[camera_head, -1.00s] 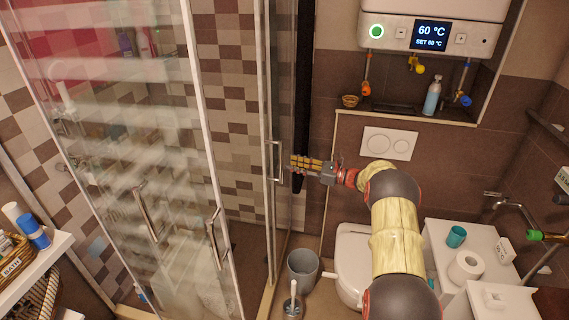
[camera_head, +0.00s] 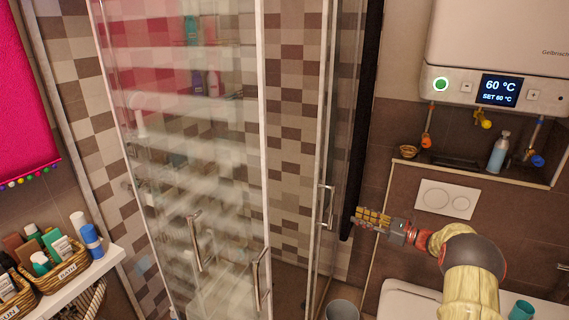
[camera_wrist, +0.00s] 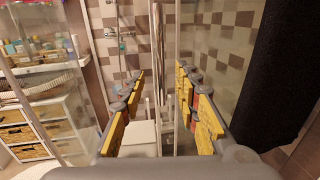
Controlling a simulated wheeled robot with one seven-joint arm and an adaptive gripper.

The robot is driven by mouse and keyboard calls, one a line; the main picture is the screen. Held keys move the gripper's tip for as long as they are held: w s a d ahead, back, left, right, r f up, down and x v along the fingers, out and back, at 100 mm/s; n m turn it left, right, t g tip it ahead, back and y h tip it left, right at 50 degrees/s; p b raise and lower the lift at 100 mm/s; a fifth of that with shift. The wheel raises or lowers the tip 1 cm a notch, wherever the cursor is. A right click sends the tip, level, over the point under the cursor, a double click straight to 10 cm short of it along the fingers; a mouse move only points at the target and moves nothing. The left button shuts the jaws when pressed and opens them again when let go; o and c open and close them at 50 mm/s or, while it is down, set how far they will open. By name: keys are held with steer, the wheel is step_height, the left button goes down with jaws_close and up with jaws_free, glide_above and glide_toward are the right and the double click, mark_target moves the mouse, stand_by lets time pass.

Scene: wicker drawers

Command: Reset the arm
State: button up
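My gripper (camera_head: 358,216) is at the right of the shower, near the upright handle (camera_head: 327,206) of a glass shower door. The gripper has yellow finger pads and points left, and my arm reaches in from the lower right. In the wrist view the fingers of my gripper (camera_wrist: 160,88) are spread apart with nothing between them. Whether the gripper touches the door cannot be told.
A dark towel (camera_wrist: 269,75) hangs to the right in the wrist view. A water heater (camera_head: 500,70), flush plate (camera_head: 447,199) and bin (camera_head: 341,311) are at right. A shelf (camera_head: 95,268) with baskets stands lower left.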

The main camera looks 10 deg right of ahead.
steer(key=s+a+f+n+g+h, duration=0.1)
steer(key=s+a+f+n+g, duration=0.15)
steer(key=f, duration=0.25)
steer(key=s+a+f+n+g, duration=0.1)
steer(key=s+f+g, duration=0.15)
steer(key=f, duration=0.35)
steer(key=s+a+n+g+h, duration=0.25)
steer(key=s+a+n, duration=0.3)
steer(key=s, duration=0.45)
steer(key=s+a+r+n+h, duration=0.3)
steer(key=s+a+r+n, duration=0.3)
steer(key=s, duration=0.4)
steer(key=s+a+r+n+h, duration=0.2)
steer(key=s+a+r+n, duration=0.4)
steer(key=s+r, duration=0.3)
steer(key=s+a+r+n+h, duration=0.3)
steer(key=s+a+r+n, duration=0.3)
steer(key=s, duration=0.7)
step_height(320, 180, up, 2)
steer(key=shift+h, duration=0.35)
